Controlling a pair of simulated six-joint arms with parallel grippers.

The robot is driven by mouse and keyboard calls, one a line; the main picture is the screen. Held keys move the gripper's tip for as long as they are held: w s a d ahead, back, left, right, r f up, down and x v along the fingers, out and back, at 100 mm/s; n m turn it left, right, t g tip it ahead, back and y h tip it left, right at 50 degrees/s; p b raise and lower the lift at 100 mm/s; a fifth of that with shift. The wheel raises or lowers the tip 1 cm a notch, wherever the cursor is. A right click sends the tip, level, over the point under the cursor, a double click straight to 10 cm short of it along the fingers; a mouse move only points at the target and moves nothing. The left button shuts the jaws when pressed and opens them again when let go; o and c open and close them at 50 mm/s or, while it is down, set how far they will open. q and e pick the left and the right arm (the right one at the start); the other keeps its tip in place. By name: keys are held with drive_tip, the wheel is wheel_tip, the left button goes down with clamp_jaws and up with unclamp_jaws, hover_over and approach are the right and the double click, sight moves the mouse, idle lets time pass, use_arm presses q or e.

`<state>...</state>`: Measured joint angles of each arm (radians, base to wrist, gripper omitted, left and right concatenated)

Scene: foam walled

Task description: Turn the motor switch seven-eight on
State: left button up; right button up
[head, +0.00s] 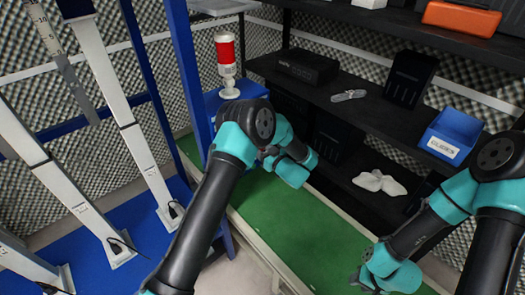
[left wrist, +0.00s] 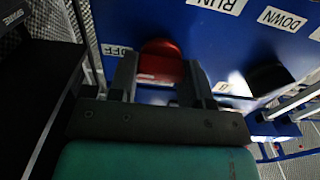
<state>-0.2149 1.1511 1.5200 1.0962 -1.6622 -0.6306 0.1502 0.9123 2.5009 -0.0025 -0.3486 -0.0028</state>
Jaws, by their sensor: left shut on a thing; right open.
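A red switch knob (left wrist: 160,47) sits on a blue panel (left wrist: 175,25) in the left wrist view. A white label reading OFF is partly visible to its left. My left gripper (left wrist: 157,74) has one finger on each side of the knob and is shut on it. The knob's exact turn angle is hard to tell. In the head view my left arm hides this gripper and the knob. My right gripper (head: 362,284) is open and empty at the bottom of the head view, low over the green surface.
Labels RUN (left wrist: 218,4) and DOWN (left wrist: 282,18) and a black knob (left wrist: 269,78) are on the panel. A red-topped beacon (head: 226,60) stands on the blue box. Black shelves (head: 360,110) with a blue bin (head: 453,134) stand at right; a green conveyor (head: 305,230) runs below.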

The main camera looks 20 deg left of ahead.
use_arm(q)
drive_tip(key=shift+n, duration=0.5)
drive_tip(key=n, duration=0.3)
drive_tip(key=shift+s, duration=0.1)
drive_tip(key=n, duration=1.3)
drive_tip(key=shift+s+f+n, duration=0.1)
drive_tip(key=shift+f+n, duration=0.15)
drive_tip(key=shift+n, duration=0.15)
drive_tip(key=o, duration=0.9)
